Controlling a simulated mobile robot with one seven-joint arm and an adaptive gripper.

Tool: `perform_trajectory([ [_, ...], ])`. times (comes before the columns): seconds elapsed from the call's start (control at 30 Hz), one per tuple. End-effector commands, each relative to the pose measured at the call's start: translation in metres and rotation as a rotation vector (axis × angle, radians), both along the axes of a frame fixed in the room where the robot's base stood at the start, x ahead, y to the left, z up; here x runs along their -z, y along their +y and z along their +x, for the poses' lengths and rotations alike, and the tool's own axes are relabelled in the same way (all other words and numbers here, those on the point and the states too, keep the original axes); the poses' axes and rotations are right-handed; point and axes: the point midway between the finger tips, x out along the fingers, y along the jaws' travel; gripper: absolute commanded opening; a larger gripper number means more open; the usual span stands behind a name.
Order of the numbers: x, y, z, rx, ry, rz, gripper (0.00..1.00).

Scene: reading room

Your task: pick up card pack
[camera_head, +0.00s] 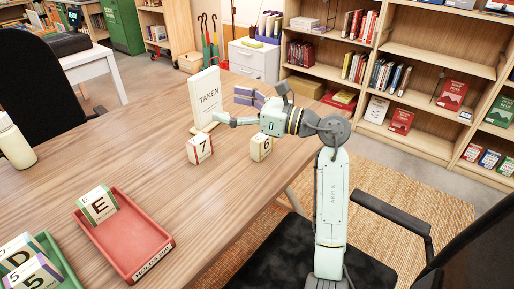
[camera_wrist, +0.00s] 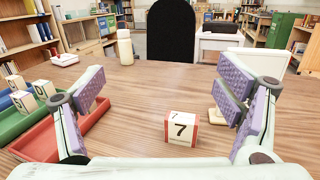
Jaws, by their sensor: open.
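No thing in view is plainly labelled as a card pack; the likeliest are the small box-shaped blocks with printed characters. A cream one marked 7 with red edges (camera_head: 200,149) stands upright on the table and shows in the wrist view (camera_wrist: 182,128), low between my fingers and nearer than their tips. One marked 6 (camera_head: 261,148) stands to its right, below my wrist. One marked E (camera_head: 97,205) is in the red tray (camera_head: 150,234). Others marked D and 5 (camera_head: 32,272) are in the green tray (camera_head: 69,275). My gripper (camera_wrist: 165,88) is open and empty, above the table.
A white TAKEN sign (camera_head: 206,97) stands on the table close to my fingers. A cream bottle (camera_head: 14,142) is at the far left. The wooden table (camera_head: 133,160) is clear between the trays and the 7 block. A black chair (camera_wrist: 172,32) stands beyond it.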

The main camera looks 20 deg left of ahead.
Motion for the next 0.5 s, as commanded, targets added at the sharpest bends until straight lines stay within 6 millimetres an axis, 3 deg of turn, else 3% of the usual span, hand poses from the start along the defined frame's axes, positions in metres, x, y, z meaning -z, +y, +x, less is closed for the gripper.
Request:
perform_trajectory([
  [0.03, 0.033, -0.031, 0.027, 0.083, -0.002, -0.100, 0.86],
  [0.1, 0.070, -0.067, 0.051, 0.164, 0.006, -0.222, 0.86],
  [0.23, 0.114, -0.118, 0.074, 0.251, 0.033, -0.372, 0.86],
  [0.37, 0.133, -0.139, 0.082, 0.284, 0.053, -0.438, 0.86],
  [0.5, 0.140, -0.129, 0.087, 0.285, 0.057, -0.448, 0.86],
])
